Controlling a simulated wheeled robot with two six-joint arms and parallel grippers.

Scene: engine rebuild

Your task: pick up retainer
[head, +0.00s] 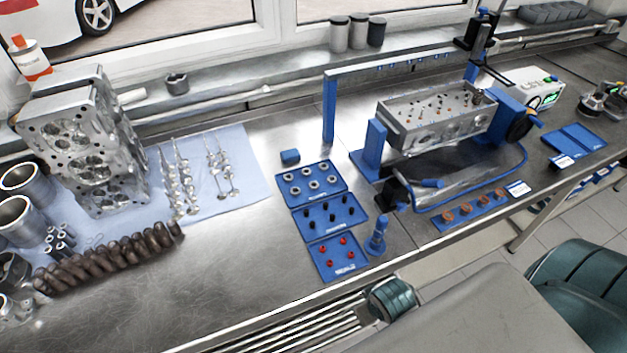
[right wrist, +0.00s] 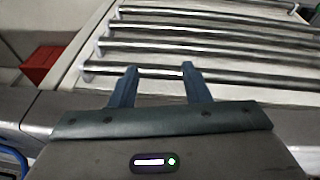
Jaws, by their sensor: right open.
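Several silver ring-shaped pieces, which look like the retainers (head: 313,184), sit in the top blue tray (head: 297,201) on the steel bench in the head view. The tray's label is too small to read surely. My right gripper (right wrist: 160,72) shows in the right wrist view, its two fingers apart with nothing between them. It faces pale fronts with long metal bars, and no ring is in that view. The fingers do not show in the head view. My left gripper is in neither view.
Below the rings are a tray of black pieces (head: 329,215) and a tray of red pieces (head: 334,256). A blue stand holds the cylinder head (head: 437,122) to the right. Valves (head: 182,180) and a camshaft (head: 108,258) lie left.

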